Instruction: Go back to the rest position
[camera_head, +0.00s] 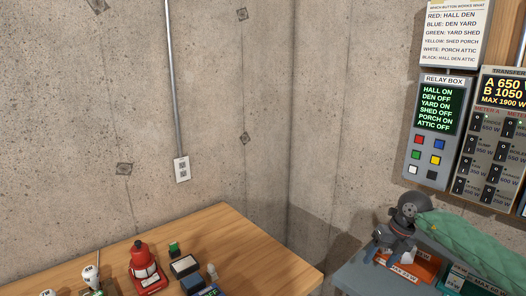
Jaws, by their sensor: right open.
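My right gripper (380,254) is dark grey and shows at the lower right. It is open, with its fingers pointing down and to the left, above the grey bench and beside an orange tray (419,267). I see nothing between its fingers. From this angle I cannot tell whether it touches the tray. My left gripper is out of view.
A relay box (443,130) with coloured buttons hangs on the right wall, beside a transfer panel (497,135). A grey bench (352,277) stands below. A wooden table (240,240) at lower left holds a red bottle-shaped object (143,262) and several small items.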

